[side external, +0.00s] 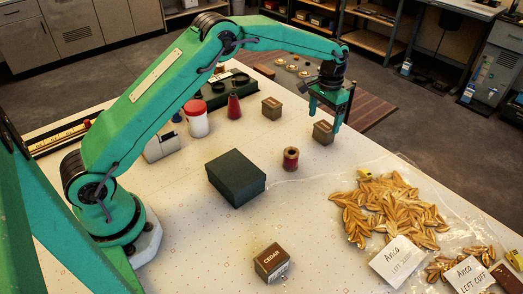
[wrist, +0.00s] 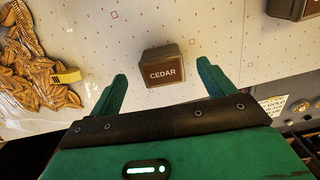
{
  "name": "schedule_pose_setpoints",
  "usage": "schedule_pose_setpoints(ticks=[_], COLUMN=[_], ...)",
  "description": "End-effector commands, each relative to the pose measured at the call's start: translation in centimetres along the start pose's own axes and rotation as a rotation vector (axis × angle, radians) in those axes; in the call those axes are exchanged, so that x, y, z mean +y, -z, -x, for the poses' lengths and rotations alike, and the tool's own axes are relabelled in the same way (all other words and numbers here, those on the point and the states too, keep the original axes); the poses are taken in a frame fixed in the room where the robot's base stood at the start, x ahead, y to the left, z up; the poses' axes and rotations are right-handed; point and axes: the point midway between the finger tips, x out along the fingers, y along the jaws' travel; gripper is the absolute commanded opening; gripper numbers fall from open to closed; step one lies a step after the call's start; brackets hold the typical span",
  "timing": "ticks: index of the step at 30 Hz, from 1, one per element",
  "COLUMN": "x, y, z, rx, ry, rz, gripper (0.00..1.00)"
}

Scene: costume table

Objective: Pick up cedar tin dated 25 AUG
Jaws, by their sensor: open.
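A small brown tin (side external: 323,135) stands beneath my gripper (side external: 325,115). In the wrist view the tin (wrist: 162,74) reads CEDAR and sits ahead of the space between the two spread green fingers. My gripper is open and empty. A second similar tin (side external: 271,108) stands further back to the left, its label too small to read. A third tin (side external: 271,264) at the front edge reads CEDAR. Another tin (wrist: 296,8) is cut off at the top right of the wrist view. I can read no date on any tin.
A dark green box (side external: 236,179) and a reddish spool (side external: 291,158) stand left of my gripper. A clear bag of golden leaves (side external: 390,207) lies to the right, with name cards (side external: 397,260). A white jar (side external: 197,124) and red bottle (side external: 234,106) stand behind.

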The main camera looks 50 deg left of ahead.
Motion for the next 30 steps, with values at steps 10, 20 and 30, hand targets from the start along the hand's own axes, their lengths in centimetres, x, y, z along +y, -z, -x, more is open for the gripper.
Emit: schedule_pose_setpoints(ticks=[10, 20, 30], x=[0.0, -0.1, -0.1], y=[0.0, -0.1, 0.0], z=[-1.1, -4.0, -6.2], rx=[0.001, -0.001, 0.001], ry=[0.0, 0.0, 0.0], rz=[0.0, 0.0, 0.0], gripper=[0.82, 0.82, 0.82])
